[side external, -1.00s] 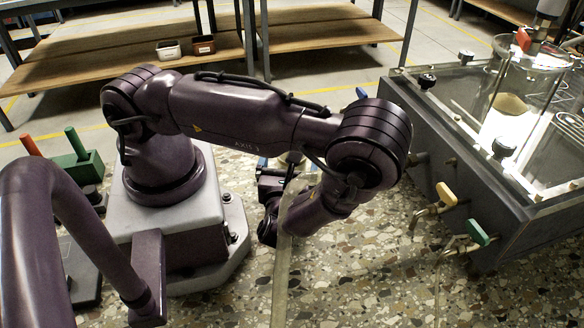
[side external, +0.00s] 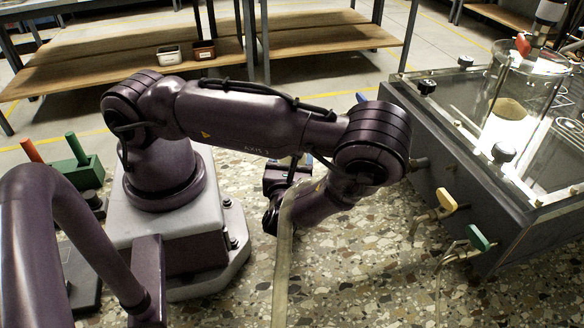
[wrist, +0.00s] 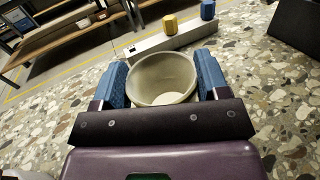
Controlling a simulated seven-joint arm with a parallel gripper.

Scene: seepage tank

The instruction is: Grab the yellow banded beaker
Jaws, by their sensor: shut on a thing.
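A pale, round, open-topped beaker (wrist: 162,98) sits between the blue fingers of my gripper (wrist: 163,80) in the wrist view. My gripper is shut on it, one finger pad on each side. I look down into it and it looks empty. No yellow band shows on it from this angle. In the side external view my gripper (side external: 286,178) is partly behind my own wrist and a clear hose, and the beaker is mostly hidden there.
A pale grey bar with a yellow knob (wrist: 170,23) and a blue knob (wrist: 208,9) lies beyond the beaker. The dark tank (side external: 470,165) stands at right, with a glass cylinder (side external: 522,95) on top and yellow and green valve handles (side external: 447,200). Speckled floor (side external: 350,270) is open in front.

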